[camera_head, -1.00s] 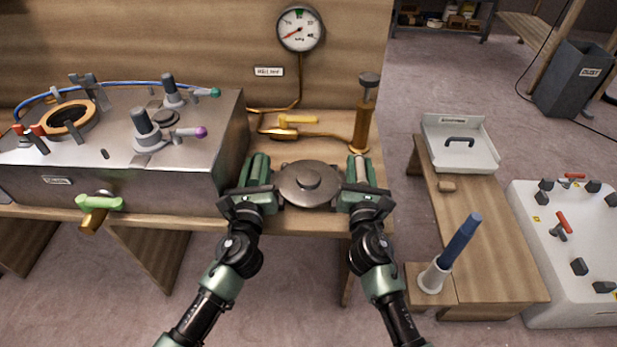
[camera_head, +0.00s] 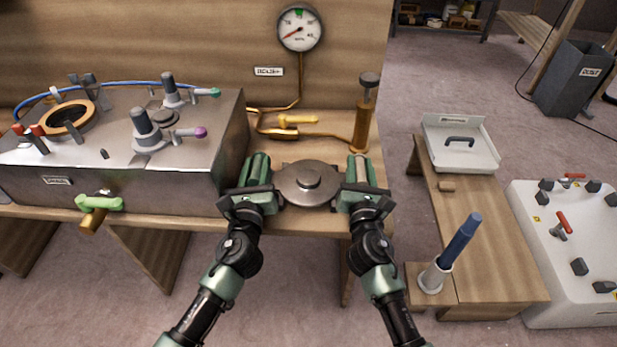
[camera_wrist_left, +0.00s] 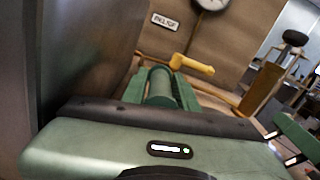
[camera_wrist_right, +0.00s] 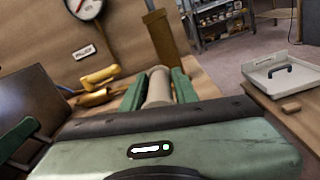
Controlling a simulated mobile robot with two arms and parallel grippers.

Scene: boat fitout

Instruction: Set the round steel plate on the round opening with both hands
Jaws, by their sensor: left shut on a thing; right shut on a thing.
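The round steel plate (camera_head: 308,184) with a raised centre knob is between my two grippers, at the front of the wooden bench. My left gripper (camera_head: 257,172) is shut at the plate's left side; its jaws also show in the left wrist view (camera_wrist_left: 160,88). My right gripper (camera_head: 360,172) is shut at the plate's right side and shows in the right wrist view (camera_wrist_right: 158,88). The plate looks level; whether it touches the bench is unclear. The round opening (camera_head: 68,118), with a tan ring around it, is on top of the steel box at the left.
The steel box (camera_head: 110,182) carries grey posts, red clamps and a green-handled valve (camera_head: 98,203). Behind the plate are a yellow-handled valve (camera_head: 297,120), a brass pump (camera_head: 363,120) and a gauge (camera_head: 300,28). A low bench (camera_head: 480,240) stands right.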

